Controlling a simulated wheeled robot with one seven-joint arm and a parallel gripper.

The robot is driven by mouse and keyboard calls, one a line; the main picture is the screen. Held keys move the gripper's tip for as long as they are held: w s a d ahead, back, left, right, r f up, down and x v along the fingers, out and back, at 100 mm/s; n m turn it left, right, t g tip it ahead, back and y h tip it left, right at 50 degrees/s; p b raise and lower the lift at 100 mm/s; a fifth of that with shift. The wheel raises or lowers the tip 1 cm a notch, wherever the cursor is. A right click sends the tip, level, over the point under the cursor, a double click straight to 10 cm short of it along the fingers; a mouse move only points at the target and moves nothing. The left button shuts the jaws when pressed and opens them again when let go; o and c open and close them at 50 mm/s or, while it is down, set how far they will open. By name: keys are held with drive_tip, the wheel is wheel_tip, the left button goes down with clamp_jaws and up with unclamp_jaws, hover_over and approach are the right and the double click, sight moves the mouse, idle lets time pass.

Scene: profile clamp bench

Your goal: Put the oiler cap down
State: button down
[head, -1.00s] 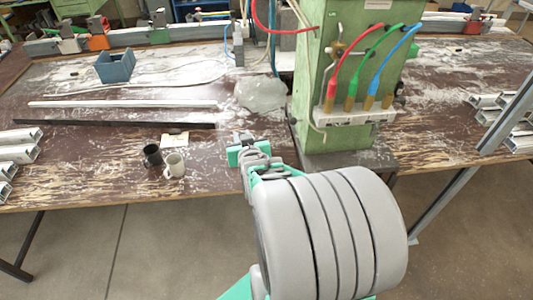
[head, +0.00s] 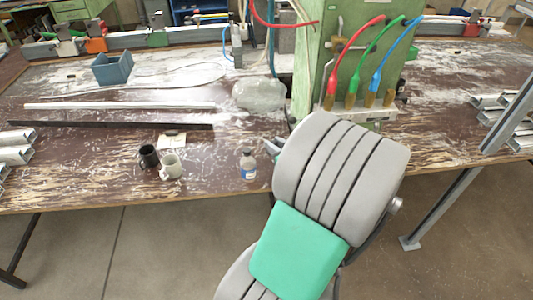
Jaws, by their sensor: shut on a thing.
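A small clear bottle (head: 247,167) with a blue-and-white label, which looks like the oiler, stands upright on the worn brown bench near its front edge. My gripper (head: 271,147) is just right of the bottle, apart from it. Only a small grey part of it shows, and my arm hides the rest. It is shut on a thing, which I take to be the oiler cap. The cap itself is hidden from this view.
A black mug (head: 149,156) and a pale mug (head: 172,166) stand left of the bottle, by a small card (head: 172,141). A clear plastic bag (head: 259,95) and green machine column (head: 347,50) are behind. Bare bench lies between pale mug and bottle.

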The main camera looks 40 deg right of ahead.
drive_tip(key=w+d+f+p, duration=0.1)
drive_tip(key=w+d+f, duration=0.1)
drive_tip(key=w+f, duration=0.1)
drive_tip(key=w+d+f+p, duration=0.1)
drive_tip(key=w+d+f, duration=0.2)
drive_tip(key=w, duration=0.1)
drive_tip(key=w+d+f+p, duration=0.1)
drive_tip(key=w+d+f, duration=0.1)
drive_tip(key=w+f, duration=0.2)
drive_tip(key=shift+w+d, duration=0.15)
drive_tip(key=shift+w, duration=0.2)
wheel_tip(320, 180, down, 2)
drive_tip(key=shift+f+p, duration=0.1)
drive_tip(key=shift+p, duration=0.45)
drive_tip(key=shift+f, duration=0.35)
drive_tip(key=shift+f+b, duration=0.35)
drive_tip(key=shift+b, duration=0.15)
drive_tip(key=shift+f+b, duration=0.3)
drive_tip(key=shift+b, duration=0.15)
